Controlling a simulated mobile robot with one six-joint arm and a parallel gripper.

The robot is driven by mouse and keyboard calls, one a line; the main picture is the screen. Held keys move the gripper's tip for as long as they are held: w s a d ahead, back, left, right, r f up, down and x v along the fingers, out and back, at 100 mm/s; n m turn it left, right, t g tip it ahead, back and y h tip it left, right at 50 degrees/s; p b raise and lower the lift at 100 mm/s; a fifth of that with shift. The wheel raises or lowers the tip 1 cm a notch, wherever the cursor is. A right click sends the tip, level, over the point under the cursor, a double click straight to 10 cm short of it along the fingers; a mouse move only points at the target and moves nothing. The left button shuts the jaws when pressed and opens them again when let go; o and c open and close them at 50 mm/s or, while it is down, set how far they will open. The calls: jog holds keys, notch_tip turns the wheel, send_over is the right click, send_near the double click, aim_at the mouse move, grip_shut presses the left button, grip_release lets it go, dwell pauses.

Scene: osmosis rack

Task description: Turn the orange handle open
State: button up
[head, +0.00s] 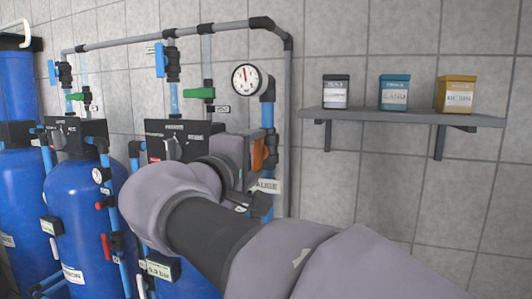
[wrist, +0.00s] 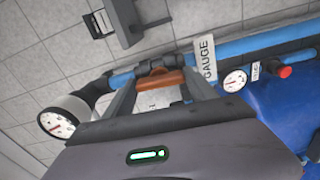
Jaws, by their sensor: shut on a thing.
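The orange handle (wrist: 160,82) is on a dark valve in the blue pipe beside the white GAUGE label (wrist: 205,60) in the wrist view. My gripper (wrist: 156,84) has one finger at each end of the handle and is shut on it. In the head view the orange handle (head: 257,155) shows just right of my gripper (head: 250,155), below the round pressure gauge (head: 246,79). My wrist and gripper body hide part of the valve there. The handle looks roughly in line with the pipe in the wrist view.
Blue tanks (head: 77,205) with pipes, green handles and red handles stand at the left. A wall shelf (head: 400,117) at the right holds three small boxes. My arm crosses the lower middle. The tiled wall below the shelf is clear.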

jog(key=shift+n, duration=0.5)
jog(key=o, duration=1.4)
jog(key=shift+c, duration=0.2)
jog(key=p+v, duration=0.1)
jog(key=v, duration=1.6)
jog(key=shift+s, duration=0.2)
